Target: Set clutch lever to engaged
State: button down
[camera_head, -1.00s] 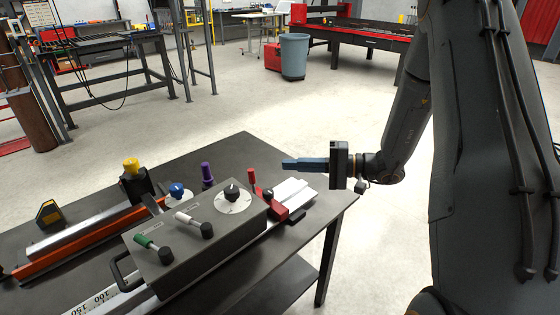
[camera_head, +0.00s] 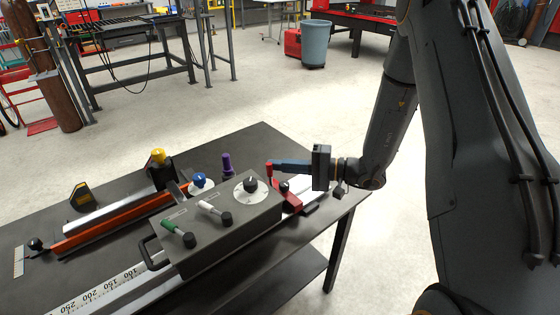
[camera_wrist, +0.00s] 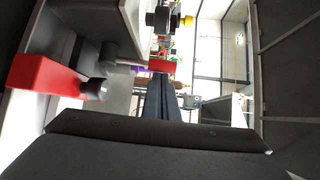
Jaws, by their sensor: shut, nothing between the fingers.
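I cannot read which part is marked as the clutch lever. My gripper (camera_head: 273,166) is shut and empty, pointing left just beyond the box's right end. Its tips overlap the top of an upright red handle (camera_head: 270,175) there; I cannot tell whether they touch. In the wrist view the shut fingertips (camera_wrist: 162,80) lie just below a red piece (camera_wrist: 166,67). A red block with a black knob (camera_wrist: 45,75) shows at left.
A blue knob (camera_head: 198,180), a purple knob (camera_head: 227,165) and a yellow-topped post (camera_head: 158,156) stand behind the box. An orange rail (camera_head: 110,225) and a ruler scale (camera_head: 100,291) run along the bench (camera_head: 270,138). The bench's far right corner is clear.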

jog(key=shift+s+d+f+b, duration=0.1)
jog(key=shift+s+d+b, duration=0.2)
jog(key=shift+s+b, duration=0.5)
jog(key=shift+s, duration=0.15)
